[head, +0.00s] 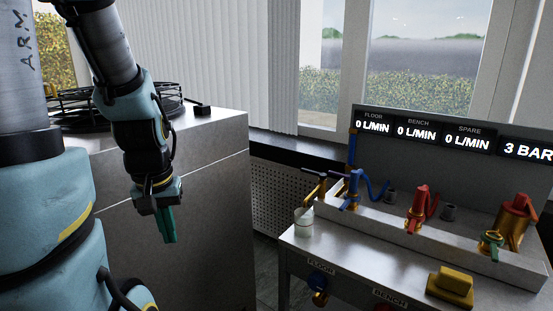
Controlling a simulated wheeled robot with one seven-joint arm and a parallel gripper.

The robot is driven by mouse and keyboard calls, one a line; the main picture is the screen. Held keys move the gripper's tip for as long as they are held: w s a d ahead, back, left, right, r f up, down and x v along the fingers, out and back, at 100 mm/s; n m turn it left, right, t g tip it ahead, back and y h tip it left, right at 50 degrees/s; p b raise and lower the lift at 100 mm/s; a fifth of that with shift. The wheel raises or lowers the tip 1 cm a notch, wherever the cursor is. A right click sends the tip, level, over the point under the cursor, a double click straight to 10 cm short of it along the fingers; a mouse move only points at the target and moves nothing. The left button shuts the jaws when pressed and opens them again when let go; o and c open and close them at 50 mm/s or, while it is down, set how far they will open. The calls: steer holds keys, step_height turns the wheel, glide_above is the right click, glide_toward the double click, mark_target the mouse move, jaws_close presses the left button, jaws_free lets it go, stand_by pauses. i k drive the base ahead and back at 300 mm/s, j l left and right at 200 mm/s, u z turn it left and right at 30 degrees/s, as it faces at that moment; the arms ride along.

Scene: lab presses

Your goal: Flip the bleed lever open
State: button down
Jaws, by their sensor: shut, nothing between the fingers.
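No lever in view carries a readable "bleed" label. A small brass tap (318,190) with a dark lever on top stands at the left end of the bench, over a white cup (303,223). A blue-handled valve (350,192), a red-handled valve (417,208) and a green-handled valve (491,243) stand along the raised metal ledge. My gripper (169,226) has green fingers, is shut and empty, and points down in front of the grey cabinet. It is well left of the bench and touches none of the valves.
The grey cabinet (185,195) stands behind my gripper, with a dark round rack (80,105) on top. A yellow block (452,284) sits at the bench front. The panel (440,140) reads 0 L/MIN three times and 3 BAR. A gap separates cabinet and bench.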

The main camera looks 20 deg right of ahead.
mark_target(323, 176)
steer(key=i+l+u, duration=0.1)
steer(key=l+u, duration=0.65)
steer(key=i+l, duration=0.15)
steer(key=l, duration=0.15)
steer(key=i+l, duration=0.15)
steer(key=l, duration=0.1)
